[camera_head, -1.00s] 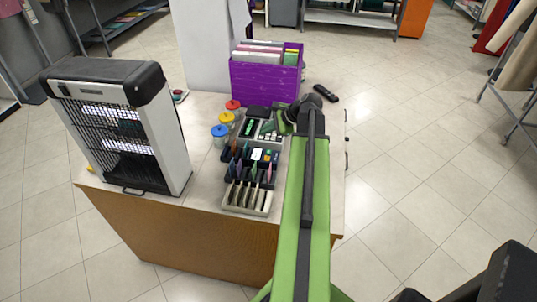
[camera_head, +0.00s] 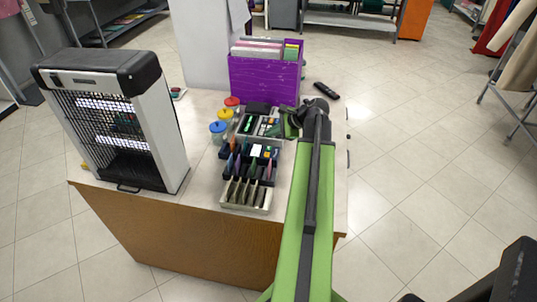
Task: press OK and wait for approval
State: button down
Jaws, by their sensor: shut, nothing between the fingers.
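A small device with a lit white screen (camera_head: 256,151) stands in a dark holder on the counter; it may be the payment terminal, but its keys and any OK button are too small to make out. Behind it is a tray (camera_head: 243,136) holding dark items, one with small light and coloured parts. I cannot tell whether the fingertips touch anything.
The counter (camera_head: 205,185) also bears a large caged lamp unit (camera_head: 118,120) at left, red, yellow and blue-lidded jars (camera_head: 218,131), a purple file box (camera_head: 262,82), a light rack of slots (camera_head: 262,200) in front and a black remote (camera_head: 326,91). Tiled floor is free at right.

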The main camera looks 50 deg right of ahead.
aim_at(271, 149)
notch_tip(271, 149, down, 4)
jog(key=b, duration=0.3)
jog(key=shift+f, duration=0.1)
dwell(1.7)
jog(key=shift+f+b, duration=0.35)
jog(key=shift+f+b, duration=0.35)
dwell(0.5)
jog(key=shift+r, duration=0.15)
jog(key=shift+r+p, duration=0.65)
jog(key=shift+p, duration=0.15)
notch_tip(271, 149, up, 5)
jog(key=p, duration=0.5)
jog(key=shift+r, duration=0.1)
